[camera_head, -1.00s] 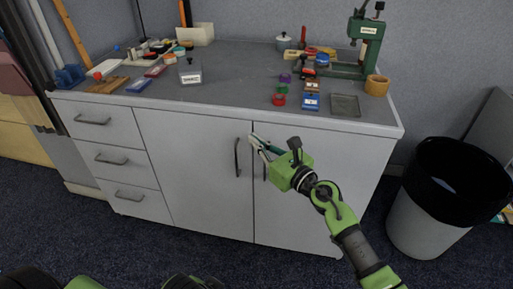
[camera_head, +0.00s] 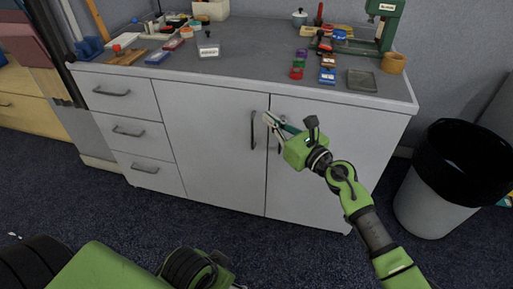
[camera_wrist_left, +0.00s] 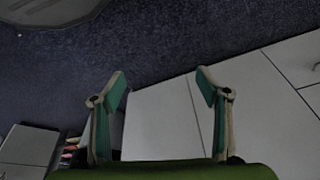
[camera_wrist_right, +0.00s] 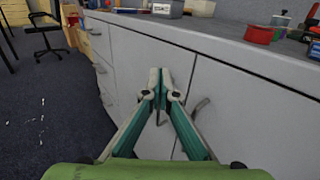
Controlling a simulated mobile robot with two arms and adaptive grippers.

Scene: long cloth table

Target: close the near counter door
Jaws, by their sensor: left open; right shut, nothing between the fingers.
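The counter (camera_head: 210,150) has two light grey doors that look flush with its front. The left door (camera_head: 210,140) has a dark vertical handle (camera_head: 253,130) near the seam. The right door (camera_head: 320,165) has its handle largely hidden behind my right gripper (camera_head: 269,119). That gripper is shut and empty, with its fingertips close to the doors near the seam; I cannot tell whether they touch. In the right wrist view the shut fingertips (camera_wrist_right: 160,78) overlap the door fronts, with a handle (camera_wrist_right: 197,112) to their right. My left gripper (camera_wrist_left: 160,88) is open and empty.
Three drawers (camera_head: 135,131) are left of the doors. Tools and small boxes cover parts of the countertop (camera_head: 255,72). A white bin with a black liner (camera_head: 455,180) stands on the right. Blue carpet (camera_head: 300,250) lies open in front.

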